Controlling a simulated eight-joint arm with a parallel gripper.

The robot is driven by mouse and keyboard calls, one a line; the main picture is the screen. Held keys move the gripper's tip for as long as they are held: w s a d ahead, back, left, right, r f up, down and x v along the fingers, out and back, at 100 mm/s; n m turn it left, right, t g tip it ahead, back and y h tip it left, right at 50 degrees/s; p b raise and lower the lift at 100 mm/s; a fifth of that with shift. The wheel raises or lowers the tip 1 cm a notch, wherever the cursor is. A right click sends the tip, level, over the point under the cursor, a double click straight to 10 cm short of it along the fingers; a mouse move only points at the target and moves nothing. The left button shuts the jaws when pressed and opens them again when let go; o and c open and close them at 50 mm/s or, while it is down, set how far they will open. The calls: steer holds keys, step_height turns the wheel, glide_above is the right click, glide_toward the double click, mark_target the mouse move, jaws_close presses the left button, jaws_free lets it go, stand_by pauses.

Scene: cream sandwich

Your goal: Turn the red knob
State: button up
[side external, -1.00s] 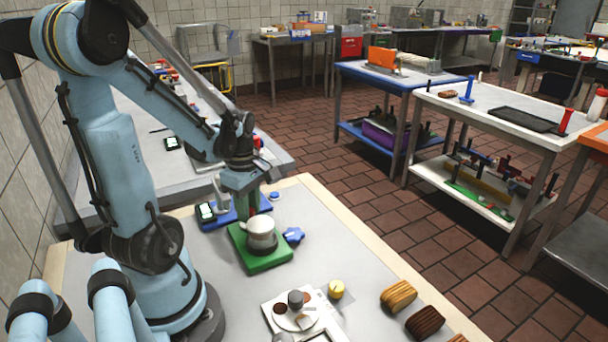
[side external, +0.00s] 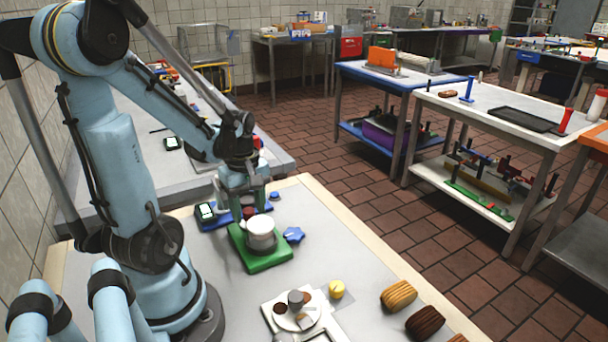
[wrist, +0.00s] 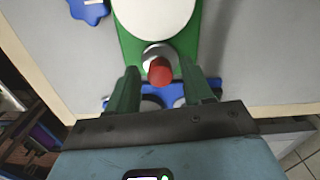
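The red knob (wrist: 160,73) sits on a round silver collar at the end of a green base (wrist: 133,48) in the wrist view. A white-topped round container (wrist: 154,14) stands on the same base. My gripper (wrist: 160,88) is open, with one green finger to each side of the knob's line and a clear gap to it. In the side external view my gripper (side external: 246,208) is low over the back of the green base (side external: 262,258), behind the white container (side external: 261,231). The knob shows there as a small dark red patch (side external: 248,212) between the fingers.
A blue star-shaped piece (side external: 293,235) lies just right of the green base. A blue device with a display (side external: 206,211) stands behind it. A plate (side external: 298,321), a yellow piece (side external: 336,289) and ridged biscuits (side external: 398,295) lie toward the front of the table.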

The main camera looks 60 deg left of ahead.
mark_target(249, 211)
stand_by(0.3)
step_height(249, 211, up, 12)
stand_by(0.8)
steer(key=shift+d, duration=0.1)
steer(key=d+y, duration=0.4)
steer(key=d, duration=0.1)
steer(key=shift+g, duration=0.3)
steer(key=shift+w+x, duration=0.15)
steer(key=shift+x, duration=3)
steer(key=shift+w+x, duration=0.2)
steer(key=shift+x, duration=3)
steer(key=shift+a, duration=0.2)
steer(key=shift+c, duration=0.4)
steer(key=shift+y, duration=0.3)
jaws_close()
